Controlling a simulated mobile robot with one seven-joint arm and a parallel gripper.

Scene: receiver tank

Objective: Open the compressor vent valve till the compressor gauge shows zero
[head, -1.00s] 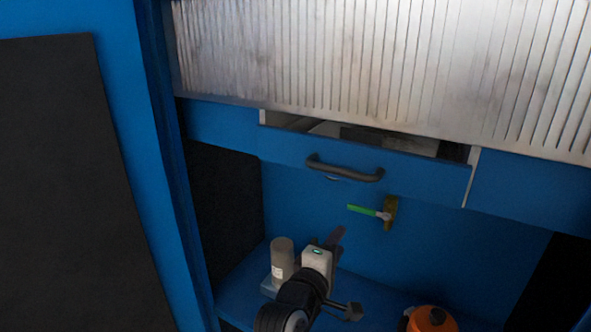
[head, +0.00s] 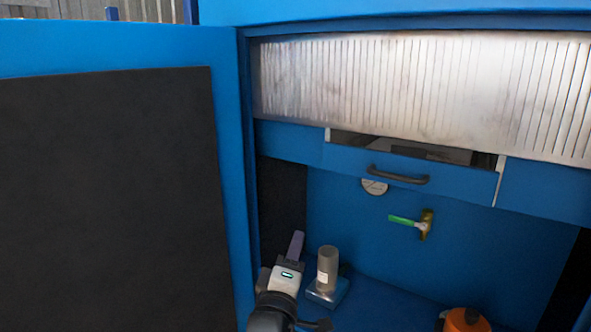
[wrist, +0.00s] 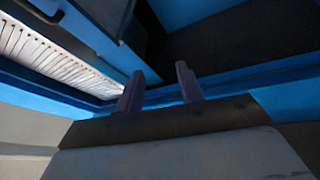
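The vent valve (head: 427,224) is a brass body on the blue back wall, right of centre in the head view. Its green lever (head: 404,221) points left, roughly level. A round pale gauge (head: 374,187) is on the wall left of and above the valve. Its top is hidden by the drawer front, and its reading is too small to tell. My gripper (head: 297,240) is at the lower left of the valve, well apart from it. In the wrist view, the two fingers (wrist: 160,80) stand apart with nothing between them.
A blue drawer (head: 450,187) with a dark handle juts out above the valve, partly open. A grey cylinder on a blue base (head: 327,270) stands right of my gripper. An orange object (head: 465,320) is at lower right. A blue door with a dark panel (head: 110,200) fills the left.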

